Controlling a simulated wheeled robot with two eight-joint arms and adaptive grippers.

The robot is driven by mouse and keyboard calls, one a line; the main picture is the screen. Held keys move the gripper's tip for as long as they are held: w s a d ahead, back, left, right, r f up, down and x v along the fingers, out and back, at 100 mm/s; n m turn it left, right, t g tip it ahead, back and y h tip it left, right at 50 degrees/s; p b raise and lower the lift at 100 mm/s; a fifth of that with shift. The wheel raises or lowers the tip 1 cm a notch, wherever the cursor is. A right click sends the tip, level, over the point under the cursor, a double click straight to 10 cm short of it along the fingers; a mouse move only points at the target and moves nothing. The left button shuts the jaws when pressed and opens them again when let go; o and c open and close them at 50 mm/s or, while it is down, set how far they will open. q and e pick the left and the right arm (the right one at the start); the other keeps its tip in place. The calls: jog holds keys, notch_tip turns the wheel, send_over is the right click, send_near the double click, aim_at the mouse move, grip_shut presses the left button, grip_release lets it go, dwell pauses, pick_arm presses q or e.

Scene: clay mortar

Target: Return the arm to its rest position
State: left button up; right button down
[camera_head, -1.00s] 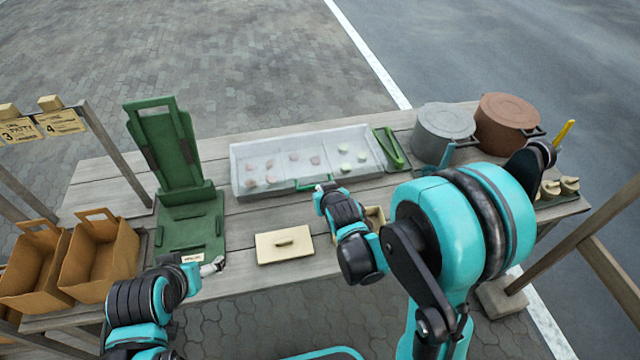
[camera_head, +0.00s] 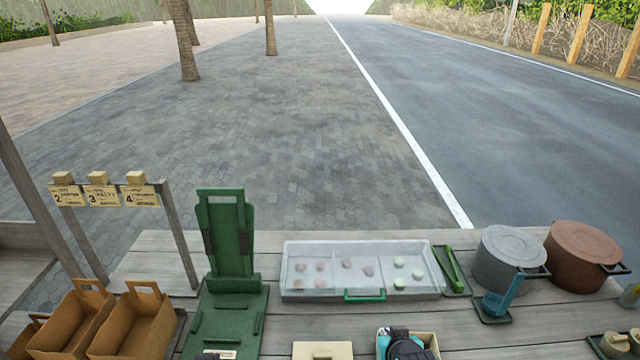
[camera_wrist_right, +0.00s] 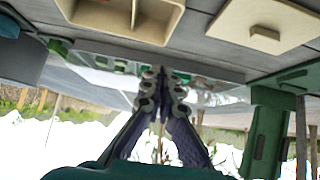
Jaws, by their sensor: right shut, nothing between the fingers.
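My right gripper (camera_wrist_right: 164,80) shows in the right wrist view with its two fingers together and nothing between them. In the head view, a teal and black part of my right arm (camera_head: 402,345) shows at the bottom edge, in front of a tan open box. The fingertips cannot be made out there. In the right wrist view the tan box (camera_wrist_right: 125,15) is at the top and a flat tan lid with a knob (camera_wrist_right: 265,25) is at the upper right, both apart from the fingers. My left gripper is not in view.
On the plank table stand a green press (camera_head: 232,270), a clear tray with pale round pieces (camera_head: 362,252), a green tool (camera_head: 452,268), a grey pot (camera_head: 508,255) and a brown pot (camera_head: 582,255). Paper bags (camera_head: 135,325) stand at the left. The lid also shows in the head view (camera_head: 322,350).

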jog(key=s+d+r+g, duration=0.1)
jog(key=s+r, duration=0.4)
jog(key=s, duration=0.6)
jog(key=shift+s+d+r+g, duration=0.2)
jog(key=shift+d+r+g, duration=0.15)
jog(key=shift+g, duration=0.25)
